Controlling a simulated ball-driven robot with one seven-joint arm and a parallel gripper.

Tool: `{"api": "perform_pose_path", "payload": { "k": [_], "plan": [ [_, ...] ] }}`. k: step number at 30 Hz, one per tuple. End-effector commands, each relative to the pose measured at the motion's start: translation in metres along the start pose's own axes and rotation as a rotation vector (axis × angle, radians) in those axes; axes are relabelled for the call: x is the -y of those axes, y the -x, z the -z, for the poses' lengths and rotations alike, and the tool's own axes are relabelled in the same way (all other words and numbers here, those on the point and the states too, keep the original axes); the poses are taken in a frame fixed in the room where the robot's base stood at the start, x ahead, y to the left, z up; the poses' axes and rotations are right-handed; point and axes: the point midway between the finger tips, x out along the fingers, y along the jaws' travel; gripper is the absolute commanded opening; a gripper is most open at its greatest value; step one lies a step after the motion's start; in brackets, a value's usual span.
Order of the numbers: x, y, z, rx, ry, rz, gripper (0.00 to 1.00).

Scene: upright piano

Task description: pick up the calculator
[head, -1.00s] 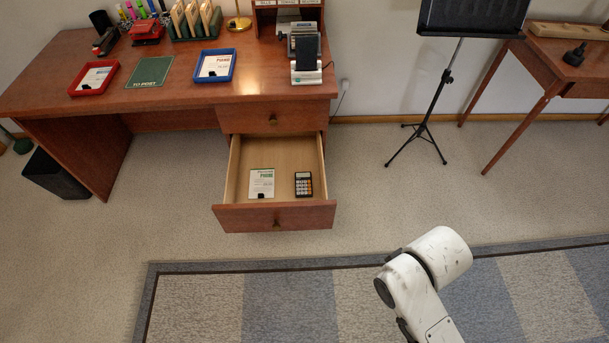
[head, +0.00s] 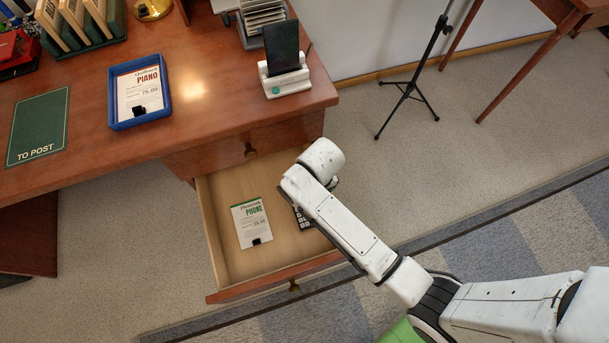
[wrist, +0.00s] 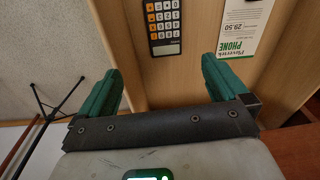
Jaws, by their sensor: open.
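The calculator (wrist: 163,26) lies in the open drawer, dark with white and orange keys. In the head view only a corner of the calculator (head: 301,218) shows; my arm hides the rest. The drawer (head: 231,188) is pulled out below the desk top. My gripper (wrist: 165,80) is open and empty in the wrist view, its two green fingers wide apart. The calculator lies ahead of the fingers, between their lines, apart from them. In the head view my gripper is hidden behind my arm.
A card reading PHONE (head: 251,222) with a black clip lies left of the calculator in the drawer. The desk (head: 210,110) overhangs behind, holding a blue tray (head: 140,90) and a phone on a white stand (head: 284,75). A stand's tripod (head: 408,95) is to the right.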

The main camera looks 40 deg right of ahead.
Motion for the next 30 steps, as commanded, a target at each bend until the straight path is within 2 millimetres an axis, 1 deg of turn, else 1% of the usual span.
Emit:
{"api": "perform_pose_path", "payload": {
  "k": [1,3,6,9,11,18,21,26,30],
  "plan": [
    [0.007,-0.013,0.004,0.017,-0.012,-0.006,1.0],
    [0.013,-0.027,0.006,0.036,-0.034,-0.015,1.0],
    [0.019,-0.04,0.008,0.058,-0.059,-0.026,1.0],
    [0.021,-0.048,0.007,0.072,-0.072,-0.034,1.0],
    [0.022,-0.055,0.007,0.076,-0.077,-0.037,1.0],
    [0.02,-0.092,0.003,0.079,-0.078,-0.038,1.0],
    [0.019,-0.101,0.003,0.078,-0.078,-0.038,1.0],
    [0.018,-0.111,0.002,0.077,-0.078,-0.037,1.0],
    [0.013,-0.131,0.0,0.078,-0.078,-0.038,1.0]
  ]
}}
